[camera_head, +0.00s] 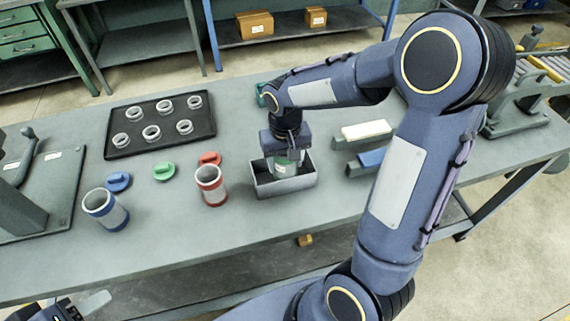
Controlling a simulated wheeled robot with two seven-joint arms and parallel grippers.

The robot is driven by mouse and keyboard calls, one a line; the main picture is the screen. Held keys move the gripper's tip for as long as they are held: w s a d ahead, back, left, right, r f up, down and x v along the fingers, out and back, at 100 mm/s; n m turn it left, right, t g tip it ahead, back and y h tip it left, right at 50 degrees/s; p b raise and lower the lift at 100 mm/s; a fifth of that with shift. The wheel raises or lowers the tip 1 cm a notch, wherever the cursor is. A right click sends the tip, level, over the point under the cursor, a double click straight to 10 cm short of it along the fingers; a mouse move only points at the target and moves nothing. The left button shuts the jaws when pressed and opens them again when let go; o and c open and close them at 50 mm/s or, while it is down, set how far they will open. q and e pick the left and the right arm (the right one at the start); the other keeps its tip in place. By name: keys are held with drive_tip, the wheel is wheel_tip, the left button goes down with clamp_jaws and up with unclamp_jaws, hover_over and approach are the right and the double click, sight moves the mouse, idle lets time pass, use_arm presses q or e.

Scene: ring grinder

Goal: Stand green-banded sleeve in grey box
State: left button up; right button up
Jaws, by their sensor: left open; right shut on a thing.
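The green-banded sleeve (284,171) is upright inside the grey box (298,185), towards its left part. My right gripper (287,160) comes from above and is shut on the sleeve's upper part. The gripper hides the sleeve's top, and the box's front wall hides its lower end, so I cannot tell whether it touches the box floor. My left gripper (80,306) is at the bottom left corner, partly cut off, open and away from the objects.
A red-banded sleeve (211,187) stands left of the box, and a blue-banded sleeve (105,209) further left. Blue (118,182), green (164,171) and red (210,158) caps lie behind them. A black tray (160,126) holds several rings. Blocks (366,133) lie right of the box.

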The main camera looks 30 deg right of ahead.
drive_tip(key=shift+f, duration=1.05)
drive_tip(key=shift+f, duration=0.15)
drive_tip(key=o, duration=1)
drive_tip(key=shift+o, duration=0.2)
